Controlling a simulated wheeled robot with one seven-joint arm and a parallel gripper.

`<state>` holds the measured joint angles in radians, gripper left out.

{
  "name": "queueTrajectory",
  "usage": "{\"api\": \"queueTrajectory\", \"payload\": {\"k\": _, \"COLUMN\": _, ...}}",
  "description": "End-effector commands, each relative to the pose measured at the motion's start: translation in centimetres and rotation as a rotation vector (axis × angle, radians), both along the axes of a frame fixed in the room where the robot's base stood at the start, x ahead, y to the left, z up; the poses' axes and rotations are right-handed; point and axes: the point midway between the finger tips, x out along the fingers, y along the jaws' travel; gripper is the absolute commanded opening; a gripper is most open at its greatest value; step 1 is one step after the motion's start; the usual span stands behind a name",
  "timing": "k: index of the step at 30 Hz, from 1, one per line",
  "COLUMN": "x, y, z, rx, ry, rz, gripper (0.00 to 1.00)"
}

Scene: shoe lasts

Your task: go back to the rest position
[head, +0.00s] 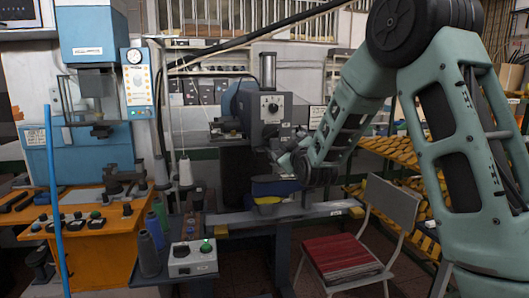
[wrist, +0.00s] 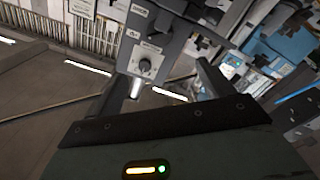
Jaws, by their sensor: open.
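My green arm comes in from the right in the head view and reaches toward the grey machine in the middle. My gripper (head: 277,158) is small and partly lost against the dark machine there. In the wrist view my gripper (wrist: 163,85) shows its two dark fingers well apart, with nothing between them but the background. The gripper is open and empty.
A blue-and-yellow object (head: 275,187) lies below. A red-seated chair (head: 340,258), yellow shoe lasts on racks (head: 395,147) and an orange bench (head: 95,240) stand around.

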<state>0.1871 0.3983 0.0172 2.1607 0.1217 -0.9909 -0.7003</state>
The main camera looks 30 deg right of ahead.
Motion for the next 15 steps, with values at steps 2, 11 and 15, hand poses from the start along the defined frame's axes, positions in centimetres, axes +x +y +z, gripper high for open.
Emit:
{"api": "queueTrajectory", "payload": {"k": 2, "x": 0.0, "y": 0.0, "z": 0.0, "rx": 0.000, "ry": 0.000, "rz": 0.000, "gripper": 0.80}}
{"api": "queueTrajectory", "payload": {"k": 11, "x": -0.5, "y": 5.0, "z": -1.4, "rx": 0.090, "ry": 0.100, "rz": 0.086, "gripper": 0.80}}
{"api": "queueTrajectory", "payload": {"k": 15, "x": -3.3, "y": 13.5, "z": -4.1, "rx": 0.230, "ry": 0.307, "rz": 0.219, "gripper": 0.80}}
